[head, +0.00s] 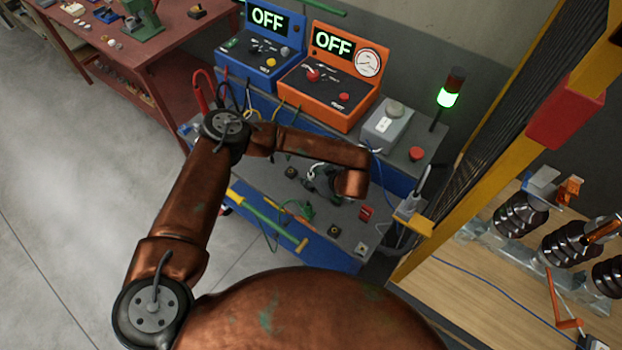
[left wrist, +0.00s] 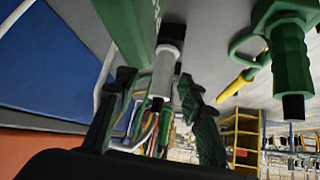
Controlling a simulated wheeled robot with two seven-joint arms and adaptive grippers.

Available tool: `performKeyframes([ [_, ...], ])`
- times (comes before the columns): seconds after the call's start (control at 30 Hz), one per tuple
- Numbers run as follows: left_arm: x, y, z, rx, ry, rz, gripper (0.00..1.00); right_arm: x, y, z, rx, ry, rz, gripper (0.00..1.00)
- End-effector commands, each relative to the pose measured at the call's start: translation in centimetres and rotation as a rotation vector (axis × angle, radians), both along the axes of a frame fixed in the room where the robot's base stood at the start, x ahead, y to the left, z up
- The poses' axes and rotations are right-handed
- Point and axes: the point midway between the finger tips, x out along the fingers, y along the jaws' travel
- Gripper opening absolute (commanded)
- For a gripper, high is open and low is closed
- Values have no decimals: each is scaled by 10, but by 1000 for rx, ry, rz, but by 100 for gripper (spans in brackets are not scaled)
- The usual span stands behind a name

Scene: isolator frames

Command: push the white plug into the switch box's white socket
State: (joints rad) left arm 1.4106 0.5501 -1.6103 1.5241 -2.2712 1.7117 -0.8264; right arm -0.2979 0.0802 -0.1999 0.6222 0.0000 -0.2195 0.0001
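My left gripper (head: 322,182) is low over the grey bench top in the head view, partly hidden by my arm. In the left wrist view its two dark fingers (left wrist: 157,82) stand apart. A white cylindrical part with black ends, seemingly the white plug (left wrist: 163,73), shows between them, with gaps beside it; I cannot tell its depth. The grey switch box (head: 388,125) stands at the bench's back right, with a white plate on its face. I cannot make out its white socket. My right gripper is not in view.
A blue OFF box (head: 262,50) and an orange OFF box (head: 328,90) stand left of the switch box. A red button (head: 416,154) and a lit green lamp (head: 447,97) are to its right. A green connector (left wrist: 290,60) is near the fingers. Cables lie about.

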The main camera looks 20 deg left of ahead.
Motion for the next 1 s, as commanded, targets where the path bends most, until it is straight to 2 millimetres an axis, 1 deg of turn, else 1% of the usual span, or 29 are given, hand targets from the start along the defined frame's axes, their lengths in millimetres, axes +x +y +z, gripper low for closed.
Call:
performKeyframes([
  [0.07,0,0,0,0,-1,1,35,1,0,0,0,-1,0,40],
  [0.57,0,1,1,0,-1,2,1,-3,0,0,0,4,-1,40],
  [0.9,0,1,1,-1,-1,1,0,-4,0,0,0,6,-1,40],
  [1.0,1,1,6,-1,-3,1,0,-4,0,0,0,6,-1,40],
])
